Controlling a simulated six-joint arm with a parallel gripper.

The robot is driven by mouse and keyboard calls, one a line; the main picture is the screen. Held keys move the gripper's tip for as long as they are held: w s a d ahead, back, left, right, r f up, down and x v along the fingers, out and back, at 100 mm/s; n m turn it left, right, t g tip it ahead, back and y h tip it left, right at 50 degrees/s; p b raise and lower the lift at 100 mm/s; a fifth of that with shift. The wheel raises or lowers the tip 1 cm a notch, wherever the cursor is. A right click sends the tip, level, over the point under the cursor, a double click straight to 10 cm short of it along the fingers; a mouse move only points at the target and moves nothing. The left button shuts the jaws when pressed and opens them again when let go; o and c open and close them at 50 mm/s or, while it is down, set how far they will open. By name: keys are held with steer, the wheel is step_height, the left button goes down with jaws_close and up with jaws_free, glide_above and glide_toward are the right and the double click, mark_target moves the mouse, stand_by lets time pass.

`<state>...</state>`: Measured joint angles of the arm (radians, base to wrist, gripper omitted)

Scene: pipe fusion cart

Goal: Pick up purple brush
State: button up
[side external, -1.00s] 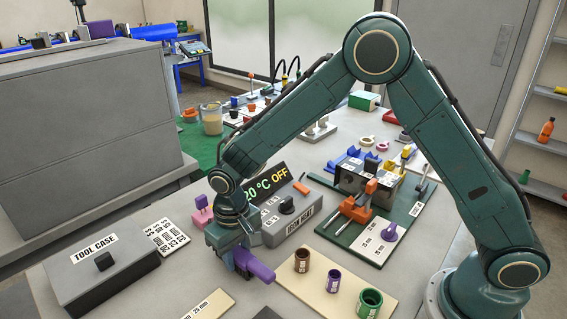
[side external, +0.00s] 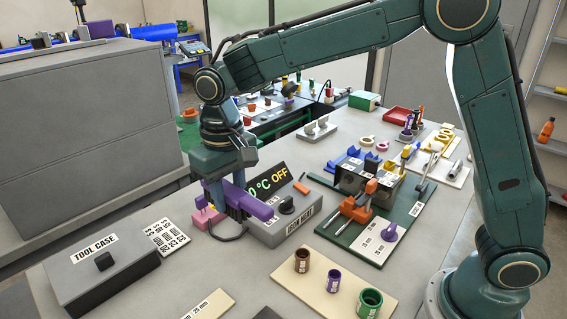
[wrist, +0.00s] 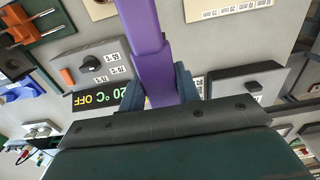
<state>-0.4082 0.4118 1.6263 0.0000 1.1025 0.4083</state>
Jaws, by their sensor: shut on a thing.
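The purple brush (side external: 250,205) is a long purple bar held in my gripper (side external: 236,190). It hangs in front of the iron heat box (side external: 283,224) and overlaps its display in the side view. In the wrist view the brush (wrist: 150,45) runs from the top edge down between the two blue fingers of my gripper (wrist: 160,90), which are shut on it. Its lower end is hidden by the gripper body.
A pink block (side external: 204,218) stands close left of the brush in the picture. The grey tool case (side external: 103,264), a marked white plate (side external: 167,236) and a beige board (side external: 308,268) with brown, purple and green cups lie around.

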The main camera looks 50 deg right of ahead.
mark_target(234, 185)
steer(key=shift+r, duration=1.7)
steer(key=o, duration=0.3)
steer(key=shift+c, duration=1)
steer(key=shift+d+m, duration=0.5)
steer(key=shift+d, duration=0.15)
steer(key=s+d+m, duration=0.2)
steer(key=d+m, duration=0.6)
steer(key=d, duration=0.2)
steer(key=s+d+m, duration=0.2)
steer(key=d+m, duration=0.6)
steer(key=d, duration=0.2)
steer(key=s+d+f+m, duration=0.1)
steer(key=s+d+m, duration=1.1)
steer(key=m, duration=0.7)
steer(key=shift+s+d+f, duration=0.2)
steer(key=shift+d+f, duration=0.05)
steer(key=shift+d, duration=0.75)
